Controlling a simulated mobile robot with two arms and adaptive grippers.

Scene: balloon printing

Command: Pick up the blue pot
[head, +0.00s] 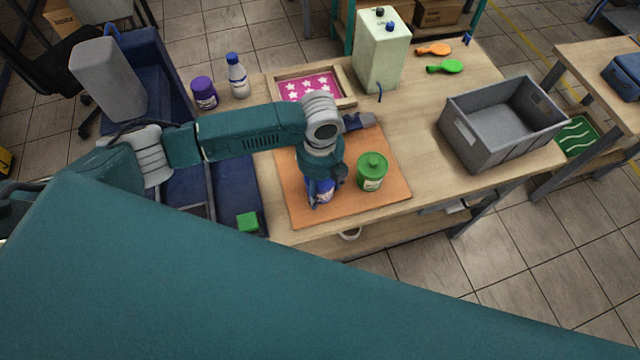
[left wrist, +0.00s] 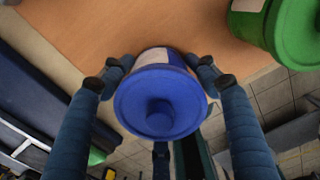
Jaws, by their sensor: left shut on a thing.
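The blue pot (head: 321,191) stands near the front left of the orange-brown mat (head: 300,216), mostly hidden under my left gripper in the head view. My left gripper (head: 325,182) reaches down over it. In the left wrist view the pot's round blue lid with a knob (left wrist: 160,103) faces the camera, and part of its pale label shows behind. The fingers of my left gripper (left wrist: 158,80) are on both sides of the pot, shut on it. I cannot tell whether the pot is clear of the mat. My right gripper is not in view.
A green pot (head: 372,171) stands just right of the blue pot. A grey crate (head: 505,120) is on the table's right, a pale canister (head: 382,50) at the back. A purple pot (head: 204,93) and a white bottle (head: 237,75) stand at the left.

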